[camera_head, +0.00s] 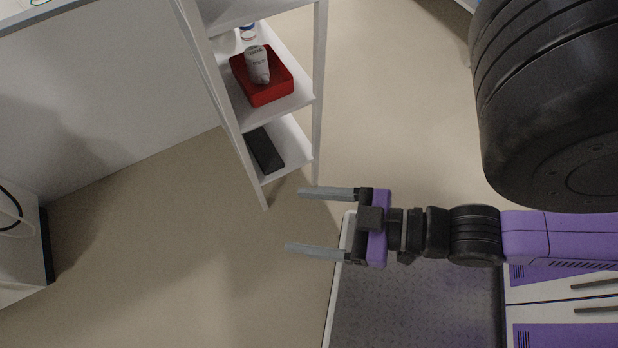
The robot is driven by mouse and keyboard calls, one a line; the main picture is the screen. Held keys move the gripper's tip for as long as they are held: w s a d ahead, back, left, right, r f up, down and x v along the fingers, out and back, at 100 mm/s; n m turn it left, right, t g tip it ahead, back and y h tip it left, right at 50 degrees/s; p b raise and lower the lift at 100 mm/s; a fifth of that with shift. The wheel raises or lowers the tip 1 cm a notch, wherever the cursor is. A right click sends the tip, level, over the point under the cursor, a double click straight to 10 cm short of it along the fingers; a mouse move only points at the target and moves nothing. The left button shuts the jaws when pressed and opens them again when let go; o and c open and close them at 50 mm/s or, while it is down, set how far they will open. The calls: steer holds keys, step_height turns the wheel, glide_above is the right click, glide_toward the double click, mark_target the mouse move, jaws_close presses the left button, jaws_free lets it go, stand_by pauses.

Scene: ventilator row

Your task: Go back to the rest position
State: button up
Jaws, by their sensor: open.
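My gripper (322,222) is open, with its two grey fingers apart and pointing left. Nothing is between the fingers; bare floor shows there. My purple and black arm stretches in from the right side of the picture. The gripper hangs over the left edge of the dark textured deck below, in front of the white shelf unit (318,90). It appears apart from the shelf.
The shelf unit holds a red bin (270,93) with a grey-white item (257,64) in it, and a black flat object (264,150) on the lowest shelf. A white cabinet-like unit (22,245) stands at the left. The beige floor (190,270) between is clear.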

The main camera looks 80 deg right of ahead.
step_height(320, 180, up, 13)
steer(key=p, duration=1.3)
steer(key=shift+r, duration=0.15)
